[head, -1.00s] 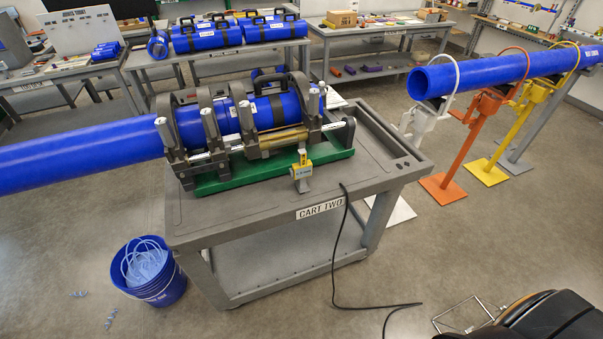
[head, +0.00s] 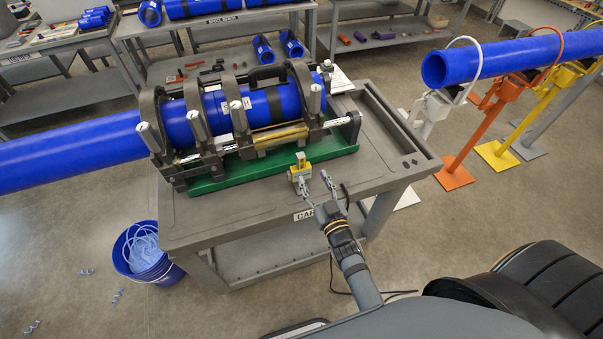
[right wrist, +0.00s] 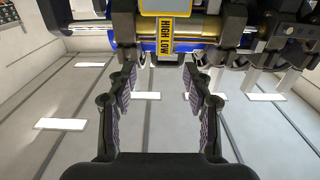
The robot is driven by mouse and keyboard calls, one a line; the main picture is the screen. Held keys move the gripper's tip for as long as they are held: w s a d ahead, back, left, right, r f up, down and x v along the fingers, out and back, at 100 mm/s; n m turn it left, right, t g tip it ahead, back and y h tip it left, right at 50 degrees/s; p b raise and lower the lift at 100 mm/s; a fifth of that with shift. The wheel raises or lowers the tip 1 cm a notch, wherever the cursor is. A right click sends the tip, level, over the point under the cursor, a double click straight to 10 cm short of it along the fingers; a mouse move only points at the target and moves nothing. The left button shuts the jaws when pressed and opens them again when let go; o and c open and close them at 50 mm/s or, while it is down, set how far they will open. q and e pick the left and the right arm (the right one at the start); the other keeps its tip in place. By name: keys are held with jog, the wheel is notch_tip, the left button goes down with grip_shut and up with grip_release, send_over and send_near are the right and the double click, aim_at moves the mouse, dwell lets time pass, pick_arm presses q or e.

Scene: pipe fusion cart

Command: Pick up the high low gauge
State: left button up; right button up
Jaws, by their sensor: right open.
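The high low gauge (head: 300,172) is a small yellow and grey piece at the front of the green-based fusion machine (head: 270,168) on the cart. In the right wrist view the gauge (right wrist: 167,35) shows its yellow "HIGH LOW" label, upper centre. My right gripper (head: 315,183) is open and empty, just in front and to the right of the gauge in the head view. In the right wrist view its two fingers (right wrist: 160,72) are spread apart, with the gauge ahead of the gap between them. No contact shows. My left gripper is not in view.
The grey cart top (head: 375,180) is clear right of the machine. A long blue pipe (head: 70,155) runs left from the clamps. A blue bucket (head: 147,265) stands on the floor at left. Coloured stands (head: 458,175) hold another blue pipe (head: 500,58) at right.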

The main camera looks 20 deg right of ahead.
aim_at(302, 160)
jog(key=w, duration=0.5)
jog(key=shift+a, duration=0.15)
jog(key=shift+w, duration=0.15)
jog(key=shift+w+a+r+p, duration=0.15)
jog(key=shift+w+p, duration=0.25)
jog(key=shift+w, duration=0.2)
jog(key=w, duration=0.4)
jog(key=shift+a+f, duration=0.2)
jog(key=shift+s, duration=0.2)
jog(key=shift+c, duration=1.3)
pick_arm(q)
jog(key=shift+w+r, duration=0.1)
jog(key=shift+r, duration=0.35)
pick_arm(e)
grip_shut()
